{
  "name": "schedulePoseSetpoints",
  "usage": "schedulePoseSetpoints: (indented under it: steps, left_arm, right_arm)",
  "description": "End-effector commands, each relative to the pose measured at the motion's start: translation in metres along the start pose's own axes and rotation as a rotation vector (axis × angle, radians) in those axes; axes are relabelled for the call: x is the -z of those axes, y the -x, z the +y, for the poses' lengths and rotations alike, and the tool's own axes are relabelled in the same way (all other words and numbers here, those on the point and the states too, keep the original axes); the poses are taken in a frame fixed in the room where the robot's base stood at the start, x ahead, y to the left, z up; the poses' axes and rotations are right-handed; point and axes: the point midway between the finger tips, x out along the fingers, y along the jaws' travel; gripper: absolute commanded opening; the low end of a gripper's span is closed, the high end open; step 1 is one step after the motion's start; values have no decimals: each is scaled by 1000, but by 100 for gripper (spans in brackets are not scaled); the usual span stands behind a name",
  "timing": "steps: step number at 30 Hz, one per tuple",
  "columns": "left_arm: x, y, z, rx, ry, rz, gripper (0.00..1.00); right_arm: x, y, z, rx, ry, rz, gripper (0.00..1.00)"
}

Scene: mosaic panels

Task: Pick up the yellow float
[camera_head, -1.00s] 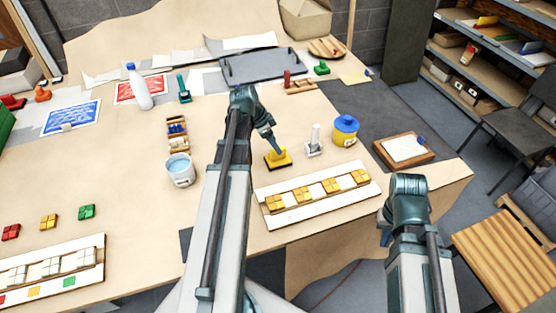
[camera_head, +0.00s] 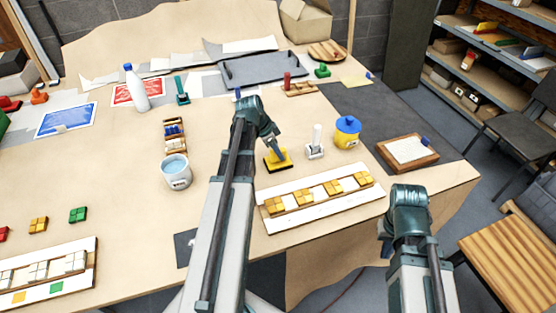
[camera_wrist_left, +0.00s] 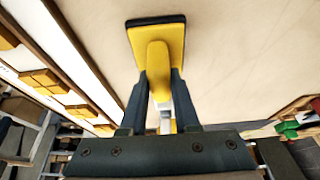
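The yellow float (camera_head: 277,160) lies on the table behind the white panel, with a dark base edge and a yellow handle. In the left wrist view the float (camera_wrist_left: 157,45) is straight ahead, its handle between the fingers. My left gripper (camera_head: 280,153) is down at the float; in its wrist view the fingertips (camera_wrist_left: 159,82) flank the handle with no clear gap, so it looks shut on it. The float still rests on the table. My right arm (camera_head: 409,212) is low at the right; its fingers are hidden.
A white panel with yellow tiles (camera_head: 289,217) lies just in front of the float. A white-handled tool (camera_head: 315,150) and a yellow jar with blue lid (camera_head: 347,135) stand close on its right.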

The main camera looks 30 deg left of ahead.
Motion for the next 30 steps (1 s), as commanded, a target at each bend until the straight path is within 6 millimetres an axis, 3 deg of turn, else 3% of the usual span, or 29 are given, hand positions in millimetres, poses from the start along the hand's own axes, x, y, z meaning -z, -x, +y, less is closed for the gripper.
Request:
schedulePoseSetpoints:
  steps: [1, 3, 20, 30]
  left_arm:
    - [0, 0, 0, 0, 0, 0, 13]
    - [0, 0, 0, 0, 0, 0, 0]
    - [2, 3, 0, 0, 0, 1, 0]
    - [15, 36, 0, 0, 0, 0, 0]
  right_arm:
    - [0, 0, 0, 0, 0, 0, 0]
    - [0, 0, 0, 0, 0, 0, 0]
    - [0, 4, 0, 0, 0, 0, 0]
    - [-2, 39, 4, 0, 0, 0, 0]
